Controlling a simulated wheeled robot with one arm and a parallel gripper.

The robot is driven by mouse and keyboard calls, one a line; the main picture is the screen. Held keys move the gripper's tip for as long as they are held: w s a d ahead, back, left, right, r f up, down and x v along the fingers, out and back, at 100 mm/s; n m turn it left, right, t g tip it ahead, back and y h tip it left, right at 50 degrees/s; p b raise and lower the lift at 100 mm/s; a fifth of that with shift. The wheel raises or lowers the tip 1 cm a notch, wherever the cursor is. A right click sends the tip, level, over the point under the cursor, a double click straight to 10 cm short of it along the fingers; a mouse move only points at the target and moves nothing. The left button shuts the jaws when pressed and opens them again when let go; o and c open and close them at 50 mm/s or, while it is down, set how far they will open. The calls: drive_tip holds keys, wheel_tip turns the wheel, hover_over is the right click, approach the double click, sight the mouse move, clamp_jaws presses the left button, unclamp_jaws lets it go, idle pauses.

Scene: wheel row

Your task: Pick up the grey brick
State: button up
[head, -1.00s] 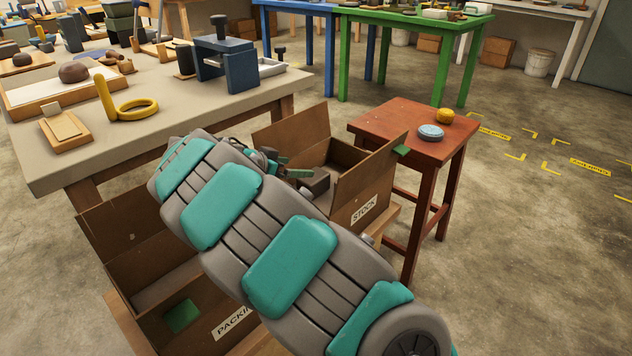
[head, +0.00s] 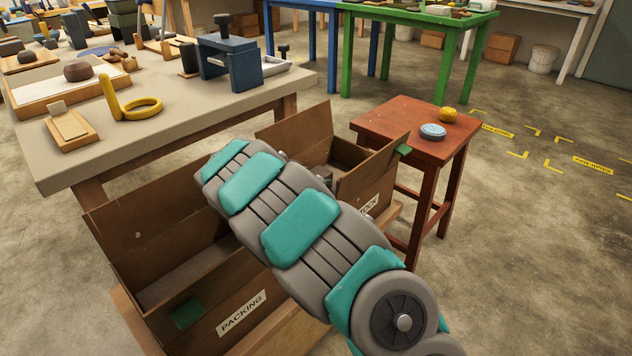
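I cannot make out a grey brick in the head view now. My arm crosses the middle of the view and covers much of the STOCK box (head: 292,134), so part of its inside is hidden. My gripper is hidden behind my own arm links, near the STOCK box. I cannot see its fingers or whether it holds anything.
The open PACKING box (head: 150,242) stands left of my arm. A workbench (head: 190,118) with tools and a yellow ring part (head: 136,106) is behind it. A red stool (head: 384,123) at right bears a blue-white disc (head: 432,131) and a yellow object (head: 448,114).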

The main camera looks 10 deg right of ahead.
drive_tip(key=shift+c, duration=0.2)
clamp_jaws()
idle(0.6)
